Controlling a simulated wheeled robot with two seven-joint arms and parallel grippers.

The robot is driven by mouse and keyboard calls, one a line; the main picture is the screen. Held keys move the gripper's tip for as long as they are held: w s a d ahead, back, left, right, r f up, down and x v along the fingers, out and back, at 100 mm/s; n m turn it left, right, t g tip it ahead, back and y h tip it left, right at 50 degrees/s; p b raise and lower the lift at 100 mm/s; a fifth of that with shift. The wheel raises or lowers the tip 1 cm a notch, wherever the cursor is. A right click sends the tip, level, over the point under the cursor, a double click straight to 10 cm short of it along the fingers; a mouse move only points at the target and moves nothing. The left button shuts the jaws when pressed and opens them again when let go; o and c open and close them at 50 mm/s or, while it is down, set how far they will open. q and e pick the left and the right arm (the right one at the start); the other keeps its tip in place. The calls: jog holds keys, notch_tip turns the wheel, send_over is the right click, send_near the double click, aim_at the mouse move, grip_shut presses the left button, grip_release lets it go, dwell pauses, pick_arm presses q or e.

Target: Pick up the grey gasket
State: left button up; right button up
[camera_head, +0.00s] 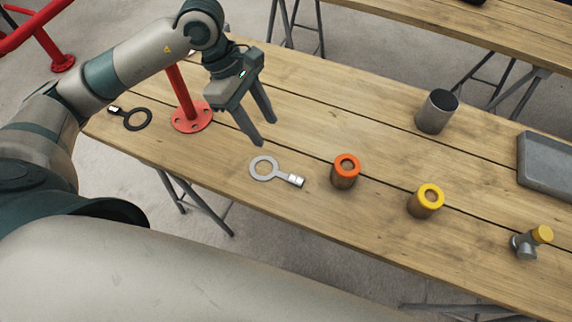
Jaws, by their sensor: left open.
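The grey gasket (264,168) is a flat light-grey ring with a short handle that ends in a pale tab at its right. It lies flat on the wooden table (330,120), left of the orange-topped cylinder. My left gripper (267,133) is open and empty, fingers pointing down, above the table and behind the gasket in the picture. It is apart from the gasket, and nothing hides the gasket. My right gripper is not in view.
A black ring gasket (138,119) and a red post's round base (191,116) are at left. Orange-topped (345,172) and yellow-topped (426,201) cylinders, a yellow-capped fitting (526,243), a metal cup (437,111) and a grey tray (546,160) stand to the right.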

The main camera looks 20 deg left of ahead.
pick_arm(q)
jog(key=p, duration=0.5)
send_near(292, 177)
jog(key=shift+d+f, duration=0.25)
jog(key=shift+f, duration=0.35)
jog(key=shift+d+f, duration=0.1)
jog(key=shift+f, duration=0.3)
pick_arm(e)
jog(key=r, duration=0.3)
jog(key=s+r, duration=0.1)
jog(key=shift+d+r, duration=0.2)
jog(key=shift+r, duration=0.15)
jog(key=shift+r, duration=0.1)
pick_arm(q)
jog(key=shift+p+x, duration=0.8)
jog(key=shift+p, duration=0.05)
jog(key=p+x, duration=0.1)
jog(key=x, duration=0.1)
jog(key=shift+s+d+f, duration=0.1)
jog(key=shift+d+f, duration=0.1)
jog(key=shift+f, duration=0.15)
jog(key=shift+d+f, duration=0.1)
jog(key=shift+f, duration=0.25)
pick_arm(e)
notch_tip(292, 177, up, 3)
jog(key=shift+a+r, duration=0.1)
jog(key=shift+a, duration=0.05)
